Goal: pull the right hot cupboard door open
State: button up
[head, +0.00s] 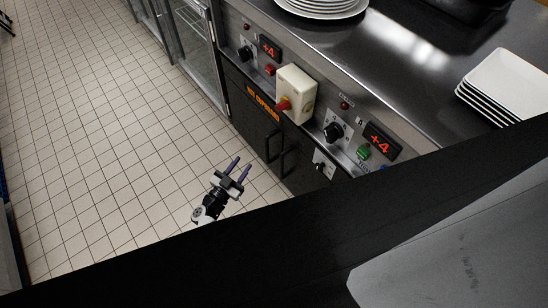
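The hot cupboard is the black-fronted unit under the steel counter, with an orange label (261,103) near its top edge. Two dark upright handles stand close together at the middle of its front. The right handle (288,161) is on the right door (300,155), which looks shut; the left handle (270,147) is beside it. My gripper (244,162) is in front of the doors, to the left of the handles in the picture. Its two purple fingers are spread, with nothing between them, and appear apart from the handles. The lower part of the right door is hidden behind my dark body part.
A cream switch box (296,94) with a red knob sticks out above the doors. Black knobs (333,132) and red displays (381,141) line the panel. Plates (505,85) stand on the counter. Glass-doored units (195,45) are further back. The tiled floor (95,120) at left is clear.

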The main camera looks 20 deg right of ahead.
jog(key=s+d+f+g, duration=0.3)
jog(key=s+d+f, duration=0.1)
jog(key=s+f, duration=0.15)
jog(key=r+b+x, duration=0.1)
jog(key=b+x, duration=0.2)
jog(key=x, duration=1)
jog(key=shift+d+h, duration=0.35)
jog(key=shift+h, duration=0.05)
jog(key=shift+w, duration=0.1)
grip_shut()
